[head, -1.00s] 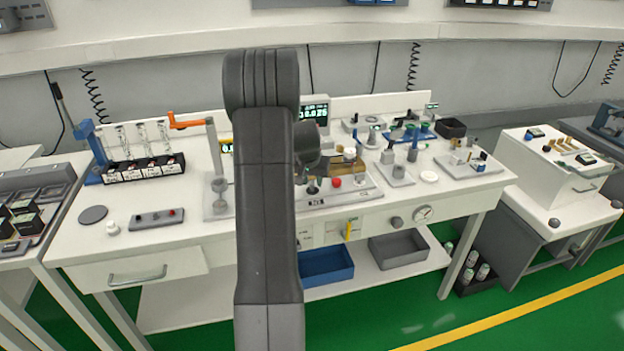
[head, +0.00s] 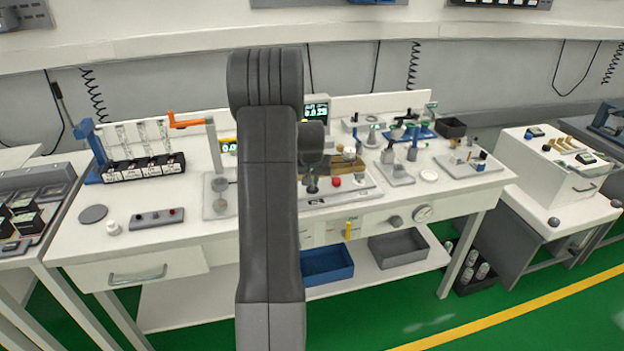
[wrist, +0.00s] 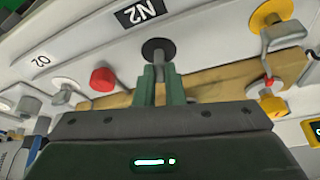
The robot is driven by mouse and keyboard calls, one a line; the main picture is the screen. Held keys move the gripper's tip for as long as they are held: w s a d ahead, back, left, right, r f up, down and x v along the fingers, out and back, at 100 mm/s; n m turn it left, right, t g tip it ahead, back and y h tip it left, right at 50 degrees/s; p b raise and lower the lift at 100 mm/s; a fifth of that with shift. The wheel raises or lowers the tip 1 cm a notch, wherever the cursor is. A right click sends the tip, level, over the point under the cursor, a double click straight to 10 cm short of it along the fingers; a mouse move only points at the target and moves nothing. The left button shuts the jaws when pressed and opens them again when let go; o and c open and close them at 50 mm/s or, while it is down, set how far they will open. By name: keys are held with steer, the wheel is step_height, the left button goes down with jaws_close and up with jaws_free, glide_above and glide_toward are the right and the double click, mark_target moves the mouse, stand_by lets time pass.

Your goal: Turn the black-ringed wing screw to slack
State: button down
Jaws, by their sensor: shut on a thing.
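The black-ringed wing screw (wrist: 158,48) shows at the top middle of the wrist view, in front of a white panel by an N2 label (wrist: 140,12). A dark round ring surrounds its shaft. My gripper (wrist: 158,72) has its two green fingers closed on the screw's wing, with the fingertips just short of the ring. The fingers hide most of the wing, so its angle cannot be told. In the head view, my arm hides the fingers and most of the screw.
A red knob (wrist: 103,79) is left of the fingers, near an O2 label (wrist: 41,61). A yellow-ringed fitting (wrist: 272,14) with a metal lever is to the right. A wooden bar (wrist: 215,90) runs behind the fingers. The head view shows fixtures crowding the bench (head: 75,240).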

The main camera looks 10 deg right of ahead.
steer(key=shift+n, duration=0.4)
steer(key=c, duration=1.5)
jaws_free()
steer(key=b+v, duration=0.1)
steer(key=v, duration=1.3)
steer(key=shift+s+d+f, duration=0.1)
steer(key=shift+d, duration=0.05)
steer(key=shift+f, duration=0.1)
steer(key=p+x, duration=0.1)
steer(key=x, duration=1.2)
steer(key=shift+w+f, duration=0.2)
steer(key=shift+w, duration=0.1)
